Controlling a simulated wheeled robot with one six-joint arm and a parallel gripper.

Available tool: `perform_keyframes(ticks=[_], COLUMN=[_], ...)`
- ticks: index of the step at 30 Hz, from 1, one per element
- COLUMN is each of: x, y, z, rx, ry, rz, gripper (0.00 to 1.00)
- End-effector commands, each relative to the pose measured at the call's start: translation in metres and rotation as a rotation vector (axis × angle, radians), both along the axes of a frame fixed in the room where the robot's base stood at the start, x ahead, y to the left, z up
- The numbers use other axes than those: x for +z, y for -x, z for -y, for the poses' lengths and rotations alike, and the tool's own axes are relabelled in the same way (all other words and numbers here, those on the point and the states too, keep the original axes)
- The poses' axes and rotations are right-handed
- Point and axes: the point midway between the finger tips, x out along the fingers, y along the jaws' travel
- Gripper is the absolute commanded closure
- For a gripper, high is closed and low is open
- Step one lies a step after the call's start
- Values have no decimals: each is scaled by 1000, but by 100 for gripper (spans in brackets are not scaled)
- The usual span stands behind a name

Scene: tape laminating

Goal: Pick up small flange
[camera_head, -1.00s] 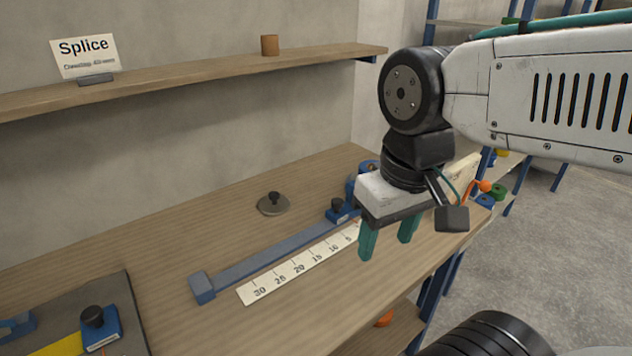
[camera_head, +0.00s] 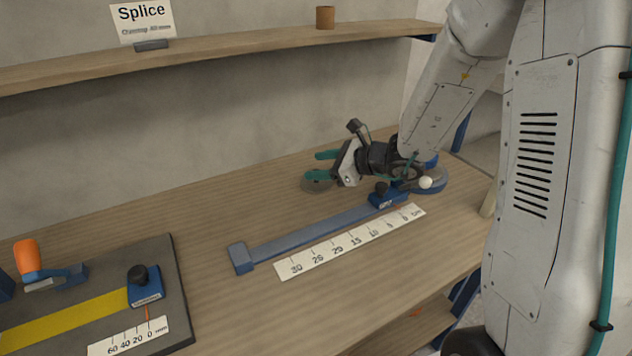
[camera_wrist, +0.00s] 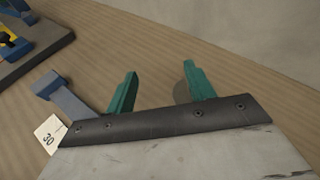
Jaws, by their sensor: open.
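The small flange is a grey disc (camera_head: 316,187) on the table behind the blue measuring rail, seen in the head view. My gripper (camera_head: 322,165) is open beside and over it, tilted low with its teal fingers pointing left. One finger covers part of the disc, and the flange's black knob is hidden. In the wrist view my gripper (camera_wrist: 160,72) shows two teal fingers apart with bare table between them. The grey disc (camera_wrist: 180,92) shows only partly, behind the right finger. I cannot tell whether they touch.
A blue rail (camera_head: 315,233) with a ruler (camera_head: 350,242) lies in front of my gripper. A dark mat (camera_head: 180,290) with yellow tape and clamps is at the left. A shelf (camera_head: 220,48) runs along the wall. The table left of my gripper is clear.

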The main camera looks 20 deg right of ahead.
Motion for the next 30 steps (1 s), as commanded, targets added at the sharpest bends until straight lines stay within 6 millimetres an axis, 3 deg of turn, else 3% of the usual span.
perform_keyframes(ticks=[1, 3, 9, 30], x=[-18, -34, -58, -87], y=[-11, -22, -37, -95], z=[12, 26, 44, 6], rx=[-78, -169, -294, -297], ry=[-39, -81, -137, -138], rz=[-42, -82, -133, -134], gripper=[46, 46, 46, 46])
